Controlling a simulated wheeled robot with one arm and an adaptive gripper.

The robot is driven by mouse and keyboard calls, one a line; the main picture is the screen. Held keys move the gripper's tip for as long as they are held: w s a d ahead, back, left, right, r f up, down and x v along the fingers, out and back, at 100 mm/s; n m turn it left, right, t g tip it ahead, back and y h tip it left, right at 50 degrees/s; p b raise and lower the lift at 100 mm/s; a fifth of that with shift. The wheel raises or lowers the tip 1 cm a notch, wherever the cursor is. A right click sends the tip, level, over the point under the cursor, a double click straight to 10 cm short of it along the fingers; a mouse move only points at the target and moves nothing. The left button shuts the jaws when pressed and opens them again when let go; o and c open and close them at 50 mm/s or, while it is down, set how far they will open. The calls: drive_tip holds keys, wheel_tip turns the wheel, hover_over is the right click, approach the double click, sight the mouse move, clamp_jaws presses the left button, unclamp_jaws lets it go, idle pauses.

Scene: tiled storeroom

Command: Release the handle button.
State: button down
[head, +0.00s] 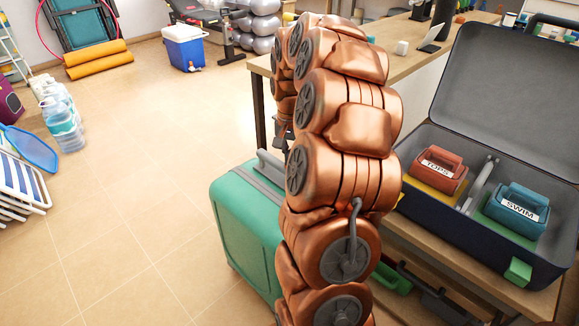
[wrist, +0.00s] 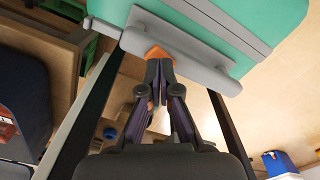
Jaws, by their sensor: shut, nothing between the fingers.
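A green suitcase (head: 240,235) stands upright on the floor behind my copper arm, which hides its right side. Its grey handle (head: 270,166) is partly visible at the top. In the wrist view the suitcase (wrist: 240,20) fills the upper part, with the long grey handle (wrist: 205,74) along its edge. An orange button (wrist: 158,51) sits on the handle. My gripper (wrist: 159,66) is shut and empty, its fingertips right at the orange button. I cannot tell whether they touch or press it. The fingertips hide part of the button.
An open dark case (head: 455,240) with a red box (head: 440,170) and a blue box (head: 517,210) lies on a bench at right. A wooden-topped counter (head: 410,60) stands behind my arm. Water bottles (head: 62,125) stand at left. The tiled floor between is clear.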

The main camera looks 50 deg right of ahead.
drive_tip(key=shift+f+b, duration=0.3)
drive_tip(key=shift+f, duration=0.85)
drive_tip(key=shift+r, duration=0.1)
drive_tip(key=shift+r+p, duration=1.5)
drive_tip(key=shift+r, duration=1.95)
